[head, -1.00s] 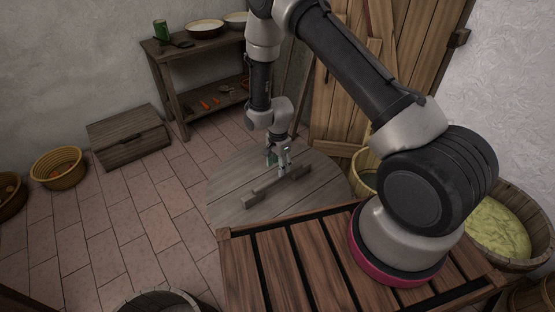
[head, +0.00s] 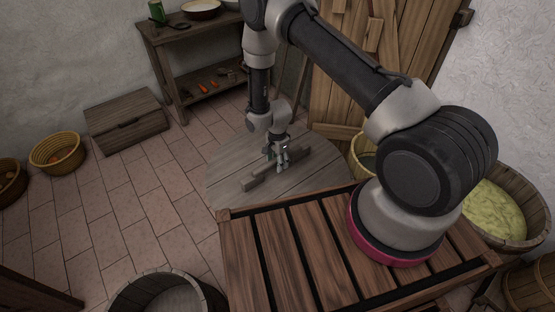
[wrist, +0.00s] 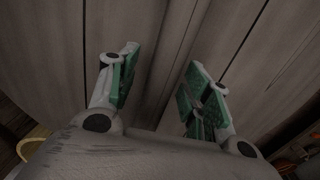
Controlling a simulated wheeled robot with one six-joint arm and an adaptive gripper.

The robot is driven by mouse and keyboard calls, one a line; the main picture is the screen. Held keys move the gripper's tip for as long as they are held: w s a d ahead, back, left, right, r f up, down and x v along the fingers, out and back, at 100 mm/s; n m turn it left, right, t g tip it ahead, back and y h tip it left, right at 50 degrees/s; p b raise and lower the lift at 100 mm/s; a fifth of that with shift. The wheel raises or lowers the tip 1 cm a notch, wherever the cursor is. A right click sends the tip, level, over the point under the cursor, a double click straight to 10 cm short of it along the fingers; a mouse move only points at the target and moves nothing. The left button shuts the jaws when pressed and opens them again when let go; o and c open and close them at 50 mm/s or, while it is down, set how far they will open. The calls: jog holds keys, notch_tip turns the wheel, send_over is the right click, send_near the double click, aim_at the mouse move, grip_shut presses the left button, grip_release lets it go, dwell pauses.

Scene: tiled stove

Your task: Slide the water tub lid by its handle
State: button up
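The water tub lid (head: 230,158) is a round, grey-brown plank disc beyond the slatted wooden top in the head view. Its handle (head: 257,182) is a straight wooden bar across the lid. My gripper (head: 282,160) points down at the handle, right of the bar's middle. In the wrist view my gripper (wrist: 158,90) is open, with a green-padded finger on each side of the handle bar (wrist: 172,60). Gaps show between the bar and both pads. The tub under the lid is hidden.
My arm stands on the slatted wooden top (head: 240,265). A tub of yellow-green contents (head: 495,210) is at right, an open barrel (head: 165,295) at bottom left. A wooden chest (head: 125,120) and a shelf table (head: 205,45) stand beyond. Tiled floor left of the lid is clear.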

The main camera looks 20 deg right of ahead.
grip_shut()
jog(key=c, duration=0.7)
grip_release()
jog(key=shift+c, duration=0.2)
grip_shut()
jog(key=shift+w+a+r, duration=0.1)
jog(key=shift+w+a, duration=0.7)
jog(key=shift+w, duration=1.1)
jog(key=shift+w+a+f, duration=0.1)
jog(key=shift+w+a, duration=0.65)
jog(key=shift+w, duration=1.1)
jog(key=shift+w+a+r, duration=0.1)
jog(key=shift+w+a, duration=0.7)
jog(key=shift+w, duration=1.1)
jog(key=shift+w, duration=0.1)
jog(key=shift+w+a, duration=0.3)
jog(key=shift+w, duration=0.45)
jog(key=shift+w+a, duration=0.35)
jog(key=shift+w, duration=0.35)
jog(key=shift+w+a, duration=0.3)
jog(key=shift+w, duration=0.45)
